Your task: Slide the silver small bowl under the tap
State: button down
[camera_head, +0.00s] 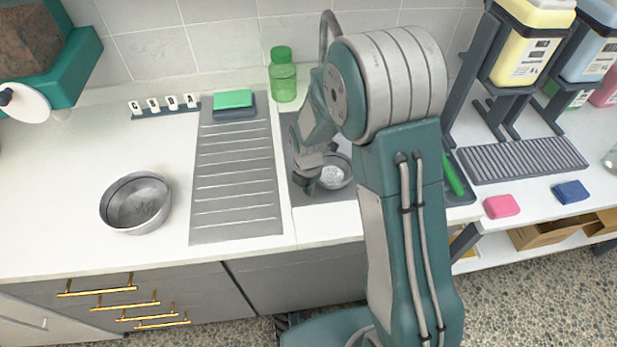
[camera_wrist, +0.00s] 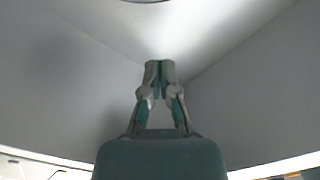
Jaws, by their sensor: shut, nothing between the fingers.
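A small silver bowl (camera_head: 337,171) with a pale, speckled inside sits in the grey sink (camera_head: 309,190), partly hidden by my arm. The tap (camera_head: 327,24) rises at the back of the sink, and its lower part and spout are hidden behind my arm. My gripper (camera_head: 308,182) is low in the sink at the left side of the small bowl; I cannot tell whether it touches it. In the wrist view my gripper (camera_wrist: 160,70) is shut and empty between grey basin walls. A dark curved edge shows at the top there, too little to identify.
A larger silver bowl (camera_head: 136,203) stands on the counter at left. The ribbed drainboard (camera_head: 236,180) holds a green sponge (camera_head: 233,99). A green bottle (camera_head: 283,75) stands behind the sink. A dispenser rack (camera_head: 525,160), pink sponge (camera_head: 501,206) and blue sponge (camera_head: 571,192) are at right.

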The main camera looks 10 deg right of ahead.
aim_at(321, 184)
notch_tip(321, 184, down, 4)
jog(key=shift+a+r, duration=0.15)
jog(key=shift+r, duration=0.1)
jog(key=shift+w+d+r, duration=0.15)
jog(key=shift+w+d, duration=0.75)
jog(key=shift+d, duration=0.05)
jog(key=shift+w+d, duration=0.45)
jog(key=shift+d, duration=0.2)
jog(key=shift+w+d, duration=0.7)
jog(key=shift+w, duration=0.05)
